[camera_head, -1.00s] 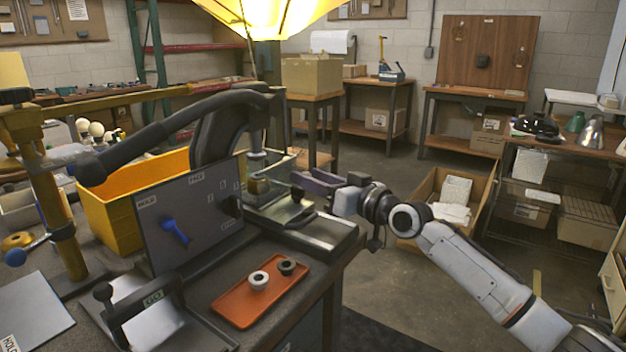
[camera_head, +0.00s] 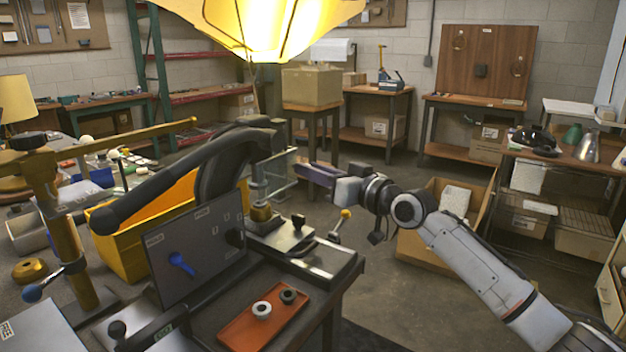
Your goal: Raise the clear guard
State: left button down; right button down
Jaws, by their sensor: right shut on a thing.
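The clear guard (camera_head: 281,172) is a see-through panel with a thin pale frame at the right side of the black arbor press (camera_head: 222,165). It stands above the press's metal bed (camera_head: 318,258), around the height of the ram (camera_head: 259,190). My right gripper (camera_head: 298,168) is at the guard's right edge, its purple-grey fingers pointing left. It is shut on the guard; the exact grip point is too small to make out. My left gripper is not in view.
An upright grey panel with a blue handle (camera_head: 182,264) is left of the press bed. An orange tray (camera_head: 245,328) holds two small rings. A yellow bin (camera_head: 118,243) stands behind the panel.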

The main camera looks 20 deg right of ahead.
jog(key=shift+r, duration=0.85)
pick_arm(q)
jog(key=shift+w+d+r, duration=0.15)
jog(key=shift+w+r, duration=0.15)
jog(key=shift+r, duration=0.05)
pick_arm(e)
jog(key=shift+d, duration=0.1)
jog(key=c, duration=1.6)
grip_release()
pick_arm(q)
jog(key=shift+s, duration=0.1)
pick_arm(e)
jog(key=shift+o, duration=0.2)
jog(key=shift+f, duration=0.15)
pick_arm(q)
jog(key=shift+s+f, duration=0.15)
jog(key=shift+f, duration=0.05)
pick_arm(e)
jog(key=v, duration=1)
jog(key=shift+s, duration=0.2)
jog(key=shift+f, duration=0.1)
